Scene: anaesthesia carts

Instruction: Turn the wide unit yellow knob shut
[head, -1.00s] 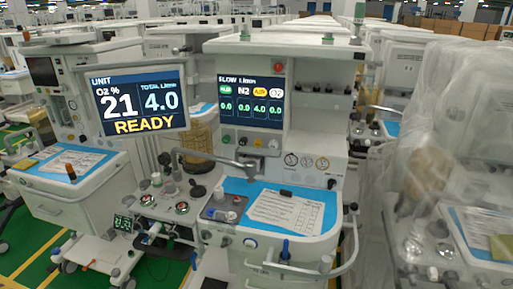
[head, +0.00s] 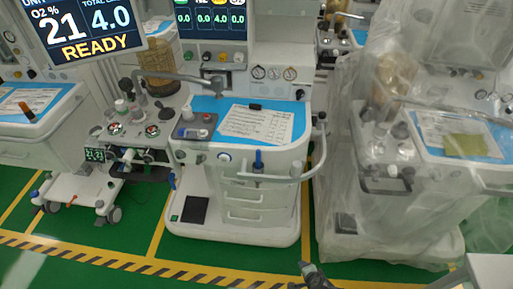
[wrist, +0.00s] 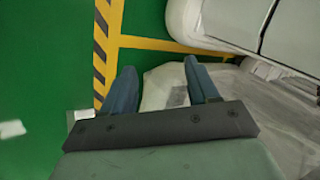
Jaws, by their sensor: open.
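My gripper shows as a dark part (head: 315,277) at the bottom edge of the head view, low in front of the cart and far from the knobs. In the wrist view my gripper (wrist: 160,75) is open and empty, its two blue-grey fingers apart above the floor. The knob is not in the wrist view.
A jointed grey arm (head: 165,78) stretches across the cart's left side. A front handrail (head: 268,177) curves around the worktop. A plastic-wrapped cart (head: 385,200) stands close on the right. Green floor (head: 130,235) with a striped yellow line lies clear in front.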

